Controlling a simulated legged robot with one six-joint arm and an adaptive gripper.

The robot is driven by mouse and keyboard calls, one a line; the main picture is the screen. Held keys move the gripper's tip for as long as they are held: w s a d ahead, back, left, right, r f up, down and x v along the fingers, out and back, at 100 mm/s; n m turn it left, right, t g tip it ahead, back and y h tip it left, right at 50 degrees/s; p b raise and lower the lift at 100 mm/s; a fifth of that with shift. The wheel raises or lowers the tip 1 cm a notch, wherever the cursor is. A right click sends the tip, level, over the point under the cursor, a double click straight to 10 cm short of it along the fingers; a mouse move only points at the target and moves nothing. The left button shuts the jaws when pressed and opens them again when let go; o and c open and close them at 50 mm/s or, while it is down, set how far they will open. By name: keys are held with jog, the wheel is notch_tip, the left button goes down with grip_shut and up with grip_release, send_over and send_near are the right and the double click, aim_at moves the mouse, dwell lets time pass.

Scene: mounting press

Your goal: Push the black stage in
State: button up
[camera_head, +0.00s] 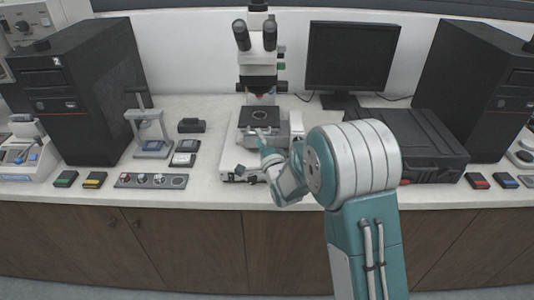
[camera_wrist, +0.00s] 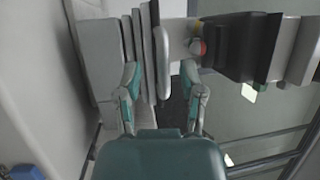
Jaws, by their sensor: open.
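The black stage (camera_head: 259,117) is a flat dark plate with a round centre on the microscope's pale base, below the objectives (camera_head: 260,95). My gripper (camera_head: 261,138) is at the front edge of the stage in the head view. In the wrist view my gripper (camera_wrist: 160,75) is open, its two teal and grey fingers apart. Layered plates of the microscope (camera_wrist: 150,50) lie ahead of and between the fingers there. I cannot tell whether a finger touches the stage. My wrist hides part of the base's front.
A black case (camera_head: 415,145) lies to the right of my arm, close to it. A monitor (camera_head: 350,57) stands behind. A small press stand (camera_head: 150,130), several small boxes and a control strip (camera_head: 150,181) are to the left. Some bench top left of the microscope is clear.

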jog(key=v, duration=0.9)
jog(key=shift+s+f, duration=0.2)
jog(key=shift+s, duration=0.15)
jog(key=shift+d, duration=0.1)
jog(key=s+d+r+n+g+h, duration=0.5)
jog(key=s+d+r+n, duration=0.1)
jog(key=s+d+r, duration=0.15)
jog(key=s+d+r+n+g+h, duration=0.1)
jog(key=s+d+n+g, duration=0.1)
jog(key=s, duration=0.9)
jog(key=s+d+r+n+g+h, duration=0.1)
jog(key=s+d+n+g, duration=0.2)
jog(key=s, duration=0.9)
jog(key=n+g, duration=0.2)
jog(key=shift+g, duration=0.4)
jog(key=shift+d+r, duration=0.1)
